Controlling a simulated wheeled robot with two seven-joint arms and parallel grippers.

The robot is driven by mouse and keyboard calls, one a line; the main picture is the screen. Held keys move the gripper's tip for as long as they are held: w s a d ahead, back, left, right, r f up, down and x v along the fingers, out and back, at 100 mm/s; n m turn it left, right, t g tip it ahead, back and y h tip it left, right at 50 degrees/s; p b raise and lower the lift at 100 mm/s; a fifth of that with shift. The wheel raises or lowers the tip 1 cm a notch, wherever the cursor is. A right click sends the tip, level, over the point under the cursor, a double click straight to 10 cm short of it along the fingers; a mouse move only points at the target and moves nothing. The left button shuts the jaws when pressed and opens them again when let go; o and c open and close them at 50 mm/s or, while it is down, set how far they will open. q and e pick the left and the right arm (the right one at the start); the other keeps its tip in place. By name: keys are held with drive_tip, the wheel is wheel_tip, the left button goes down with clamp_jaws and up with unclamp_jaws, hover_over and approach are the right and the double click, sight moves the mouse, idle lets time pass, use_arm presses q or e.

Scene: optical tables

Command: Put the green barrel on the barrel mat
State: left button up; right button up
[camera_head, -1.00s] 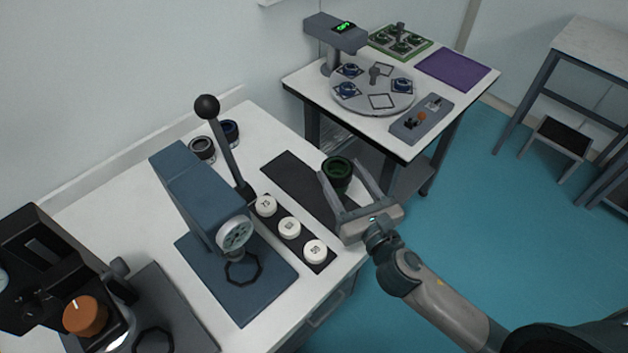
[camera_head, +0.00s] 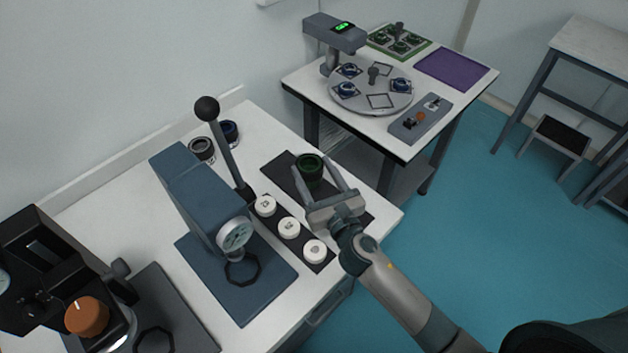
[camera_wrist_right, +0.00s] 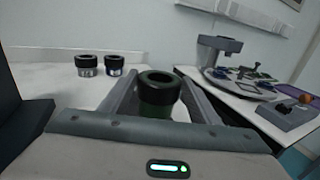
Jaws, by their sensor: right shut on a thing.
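The green barrel (camera_head: 309,170) has a dark ring on top and is upright between the fingers of my right gripper (camera_head: 325,180). The gripper is shut on it. In the right wrist view the barrel (camera_wrist_right: 159,95) stands between the two fingers, its lower part hidden by the gripper body. In the head view the barrel is over the dark mat (camera_head: 279,167) on the near table, which I take as the barrel mat. I cannot tell whether the barrel touches the mat. My left gripper is not in view.
A blue press (camera_head: 196,195) with a tall lever stands left of the mat. Several white numbered knobs (camera_head: 289,228) line a dark strip beside it. A second table holds a round turntable (camera_head: 378,105).

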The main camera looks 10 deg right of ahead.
sight(314, 183)
drive_tip(key=shift+f+b, duration=0.4)
drive_tip(key=shift+f, duration=1.45)
drive_tip(key=shift+f, duration=0.2)
drive_tip(key=o, duration=1.2)
drive_tip(key=shift+c, duration=0.2)
drive_tip(key=shift+s+r, duration=0.1)
drive_tip(key=shift+r, duration=0.15)
drive_tip(key=shift+s+f, duration=0.15)
drive_tip(key=shift+s, duration=0.2)
drive_tip(key=b+v, duration=0.3)
drive_tip(key=v, duration=0.8)
drive_tip(key=shift+s, duration=0.1)
